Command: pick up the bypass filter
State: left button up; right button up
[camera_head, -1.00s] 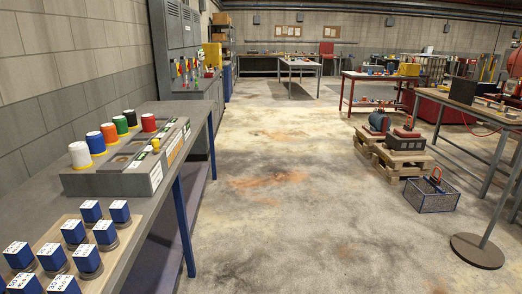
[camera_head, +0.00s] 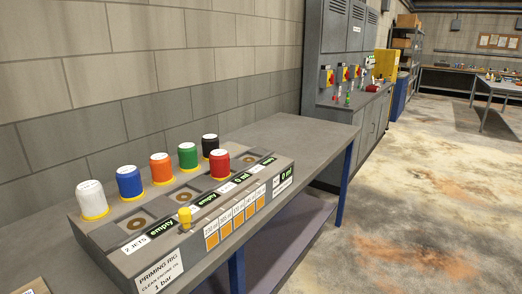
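Several capped filters stand on the grey priming rig (camera_head: 118,262) on the bench at the left. In the back row are a white one (camera_head: 91,197), a blue one (camera_head: 129,182), an orange one (camera_head: 161,168), a green one (camera_head: 188,156) and a black one (camera_head: 210,145). A red one (camera_head: 220,164) stands in front of them, on the row of round seats. No readable label tells which is the bypass filter. Neither of my grippers is in view.
The rig has a yellow knob (camera_head: 185,217), readouts and orange gauge windows. The grey bench (camera_head: 300,137) is bare behind it. Grey cabinets (camera_head: 345,100) with switches stand beyond. The floor (camera_head: 425,190) on the right is clear.

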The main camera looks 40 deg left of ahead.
aim_at(220, 159)
jog(key=i+u, duration=0.15)
jog(key=i, duration=0.3)
jog(key=i+l+u, duration=0.1)
jog(key=i, duration=0.35)
jog(key=i+l+u, duration=0.15)
jog(key=i, duration=0.3)
jog(key=i+l+u, duration=0.1)
jog(key=i, duration=0.35)
jog(key=l, duration=0.1)
